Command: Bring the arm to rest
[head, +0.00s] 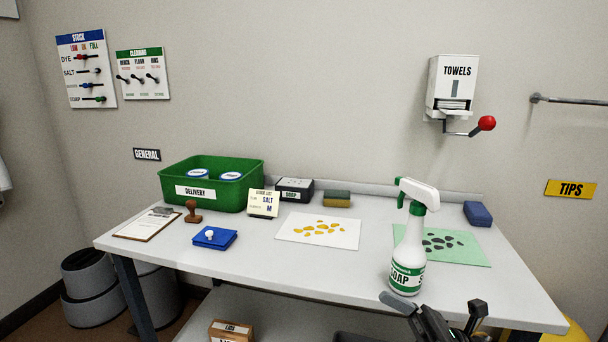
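My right gripper (437,308) comes in at the bottom right, at the front edge of the white bench (290,258). Its two fingers stand apart with nothing visible between them. The lower part of it and most of the arm are cut off by the picture edge. A white spray bottle (408,250) with a green soap label stands upright on the bench just behind the gripper. I cannot tell whether the gripper touches it. My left gripper is not in view.
A green delivery bin (230,197), a stamp (193,212), a clipboard (148,224), a blue pad (215,238), a white sheet (290,236) and a green sheet (470,257) lie on the bench. A towel dispenser (452,88) hangs above. The bench's front middle is clear.

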